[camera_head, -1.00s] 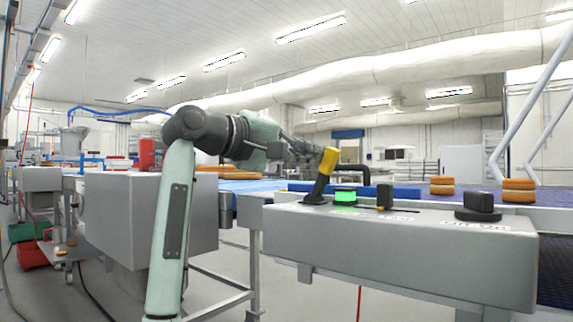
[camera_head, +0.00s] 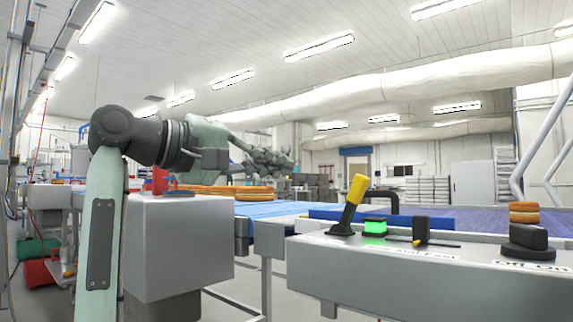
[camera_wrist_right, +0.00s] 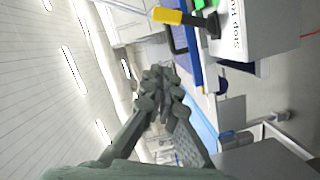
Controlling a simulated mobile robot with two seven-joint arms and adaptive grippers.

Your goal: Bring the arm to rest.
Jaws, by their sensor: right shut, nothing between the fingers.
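My right arm (camera_head: 104,215) is pale green and bends at a dark elbow at the left of the head view. Its forearm points away over the blue conveyor. My right gripper (camera_head: 280,163) is shut and empty, in the air left of the yellow-handled lever and apart from it. In the right wrist view the gripper (camera_wrist_right: 158,80) has its dark fingers together with nothing between them. My left gripper is not in view.
A grey control box (camera_head: 400,275) at the right carries a yellow-handled lever (camera_head: 356,190), a lit green button (camera_head: 375,227), a black slider (camera_head: 420,230) and a black knob (camera_head: 528,240). Rounds are stacked (camera_head: 523,212) behind it. A grey cabinet (camera_head: 180,245) stands beside my arm.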

